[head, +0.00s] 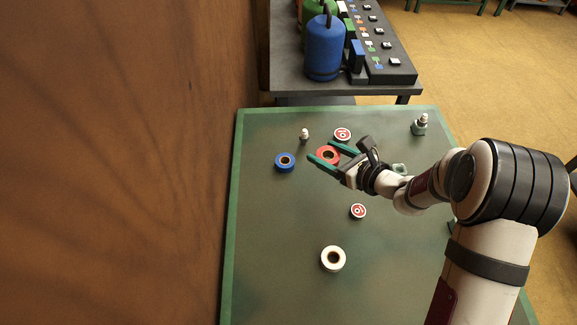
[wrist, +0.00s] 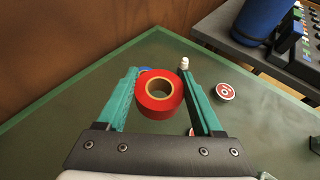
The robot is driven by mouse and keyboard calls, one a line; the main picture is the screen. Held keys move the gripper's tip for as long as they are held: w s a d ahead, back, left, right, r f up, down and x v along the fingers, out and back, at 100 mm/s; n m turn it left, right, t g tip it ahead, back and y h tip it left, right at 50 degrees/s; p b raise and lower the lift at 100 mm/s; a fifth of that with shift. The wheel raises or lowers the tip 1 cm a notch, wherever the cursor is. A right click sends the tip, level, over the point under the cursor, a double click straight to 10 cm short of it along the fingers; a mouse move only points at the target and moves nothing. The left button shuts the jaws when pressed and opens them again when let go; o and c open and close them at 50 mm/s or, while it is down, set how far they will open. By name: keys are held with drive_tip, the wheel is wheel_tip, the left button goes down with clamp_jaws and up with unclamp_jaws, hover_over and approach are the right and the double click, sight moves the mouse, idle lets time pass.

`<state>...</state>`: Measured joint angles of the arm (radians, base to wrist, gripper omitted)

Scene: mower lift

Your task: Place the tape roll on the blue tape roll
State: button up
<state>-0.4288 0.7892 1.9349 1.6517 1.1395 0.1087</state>
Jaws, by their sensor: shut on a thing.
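The red tape roll (head: 333,149) is between the green fingers of my gripper (head: 325,158), which is shut on it. In the wrist view the red roll (wrist: 158,107) sits between the two fingers of the gripper (wrist: 158,80), with its hole facing up. The blue tape roll (head: 285,167) lies flat on the green table, just left of the fingertips in the head view. In the wrist view it is mostly hidden behind the red roll.
A white tape roll (head: 333,268) lies at the front of the table (head: 270,270). Red-and-white discs (head: 342,132) lie behind and in front of my gripper. A small white piece (head: 305,134) stands near the blue roll. A brown wall (head: 120,150) borders the left edge.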

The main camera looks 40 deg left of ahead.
drive_tip(key=w+a, duration=0.3)
hover_over(284, 159)
drive_tip(key=f, duration=0.5)
drive_tip(key=shift+d+f, duration=0.2)
drive_tip(key=shift+f, duration=0.05)
drive_tip(key=shift+a+f, duration=0.2)
drive_tip(key=shift+f, duration=1.9)
drive_tip(key=shift+f, duration=0.1)
drive_tip(key=o, duration=1.4)
drive_tip(key=shift+c, duration=0.2)
